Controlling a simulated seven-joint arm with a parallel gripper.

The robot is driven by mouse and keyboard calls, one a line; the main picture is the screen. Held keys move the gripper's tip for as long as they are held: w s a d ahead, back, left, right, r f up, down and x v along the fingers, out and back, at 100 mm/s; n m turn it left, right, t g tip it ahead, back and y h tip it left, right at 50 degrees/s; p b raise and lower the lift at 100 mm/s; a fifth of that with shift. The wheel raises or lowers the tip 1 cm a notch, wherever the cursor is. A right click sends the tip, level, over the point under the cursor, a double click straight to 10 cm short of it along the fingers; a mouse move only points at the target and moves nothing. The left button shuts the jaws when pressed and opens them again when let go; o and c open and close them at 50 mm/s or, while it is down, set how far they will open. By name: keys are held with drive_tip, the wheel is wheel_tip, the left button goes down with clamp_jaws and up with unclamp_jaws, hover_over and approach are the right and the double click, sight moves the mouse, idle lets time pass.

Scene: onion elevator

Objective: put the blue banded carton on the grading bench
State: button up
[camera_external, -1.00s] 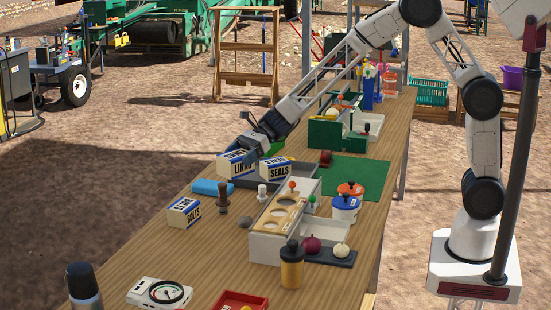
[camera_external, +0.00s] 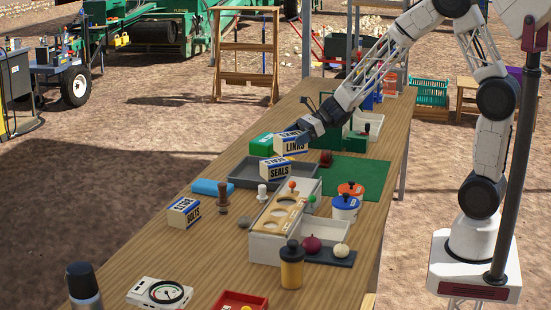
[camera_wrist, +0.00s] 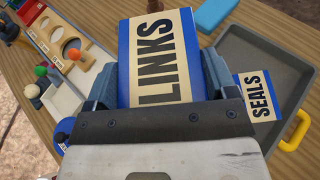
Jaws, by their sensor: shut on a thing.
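My gripper (camera_external: 306,138) is shut on the LINKS carton (camera_external: 291,144), white with blue bands and dark lettering. In the wrist view the LINKS carton (camera_wrist: 160,62) fills the space between the two fingers. The BOLTS carton (camera_external: 184,213), with blue bands too, stands on the wooden bench (camera_external: 215,255) at the left. I cannot tell which surface is the grading bench.
A white box with a holed wooden top (camera_external: 283,212) stands mid-bench, with brown and white pegs to its left. A green mat (camera_external: 358,177), blue-and-white pots and a green carton (camera_external: 261,145) lie around. A blue block (camera_external: 211,187) is left of the tray. Bare wood shows at front left.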

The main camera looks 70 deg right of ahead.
drive_tip(key=s+d+f+m+t+h, duration=0.1)
drive_tip(key=s+d+m+h, duration=0.1)
drive_tip(key=s+d, duration=0.65)
drive_tip(key=s+d+f+m+t+h, duration=0.1)
drive_tip(key=s+d+m+t+h, duration=0.1)
drive_tip(key=s+d, duration=0.65)
wheel_tip(320, 180, down, 6)
drive_tip(key=s+a, duration=0.2)
drive_tip(key=shift+s+a+f, duration=0.2)
drive_tip(key=shift+s+a, duration=0.05)
drive_tip(key=shift+s, duration=0.05)
drive_tip(key=shift+f, duration=2.25)
drive_tip(key=shift+f, duration=0.1)
drive_tip(key=shift+f, duration=1.65)
drive_tip(key=shift+f, duration=0.2)
